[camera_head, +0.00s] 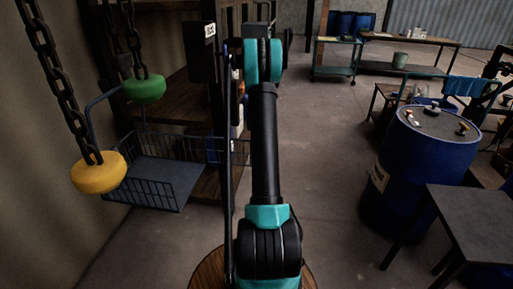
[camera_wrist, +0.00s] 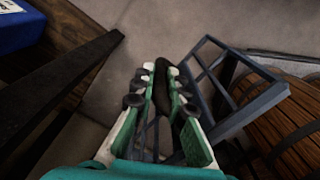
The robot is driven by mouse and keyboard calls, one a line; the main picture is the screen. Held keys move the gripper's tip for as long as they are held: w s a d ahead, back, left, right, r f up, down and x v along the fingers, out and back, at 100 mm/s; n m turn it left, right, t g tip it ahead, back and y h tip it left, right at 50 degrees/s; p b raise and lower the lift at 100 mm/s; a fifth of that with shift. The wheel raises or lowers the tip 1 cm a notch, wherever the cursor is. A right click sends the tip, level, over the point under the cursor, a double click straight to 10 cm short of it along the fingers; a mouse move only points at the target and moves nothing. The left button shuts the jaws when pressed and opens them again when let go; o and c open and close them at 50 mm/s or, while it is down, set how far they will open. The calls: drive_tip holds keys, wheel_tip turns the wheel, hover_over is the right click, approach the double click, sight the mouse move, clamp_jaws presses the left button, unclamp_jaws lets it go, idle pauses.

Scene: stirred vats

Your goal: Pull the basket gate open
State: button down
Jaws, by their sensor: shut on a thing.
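The wire basket (camera_head: 142,188) hangs at the left in the head view, with low mesh sides and a flat dark floor. A small piece of mesh, perhaps the gate (camera_head: 240,152), shows beside the dark post; my arm hides what lies beyond it. In the wrist view a blue-grey barred frame, which looks like the gate (camera_wrist: 262,101), stands tilted just right of my fingers. My gripper (camera_wrist: 162,84) has green and white fingers closed around a dark bar that seems part of this frame; the exact contact is hard to see. The head view does not show my fingers clearly.
A yellow weight (camera_head: 98,173) and a green weight (camera_head: 145,89) hang on chains by the basket. A blue drum (camera_head: 424,165) and a dark table (camera_head: 470,212) stand at the right. The floor between (camera_head: 335,150) is clear.

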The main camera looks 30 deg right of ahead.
drive_tip(key=c, duration=1.8)
unclamp_jaws()
drive_tip(key=shift+r, duration=0.1)
wheel_tip(320, 180, up, 12)
drive_tip(key=shift+f, duration=0.1)
drive_tip(key=shift+s+a, duration=0.15)
drive_tip(key=shift+a, duration=0.1)
drive_tip(key=s+a+r+m+t, duration=0.3)
drive_tip(key=s+a+m, duration=0.5)
drive_tip(key=s+a, duration=0.9)
drive_tip(key=s+a+f+m, duration=0.2)
drive_tip(key=s+a+m, duration=0.2)
drive_tip(key=s, duration=0.5)
drive_tip(key=s+a+f+m+t, duration=0.1)
drive_tip(key=s+a+f+m, duration=0.2)
drive_tip(key=s+a, duration=0.4)
drive_tip(key=shift+s+m, duration=0.7)
drive_tip(key=shift+s, duration=0.55)
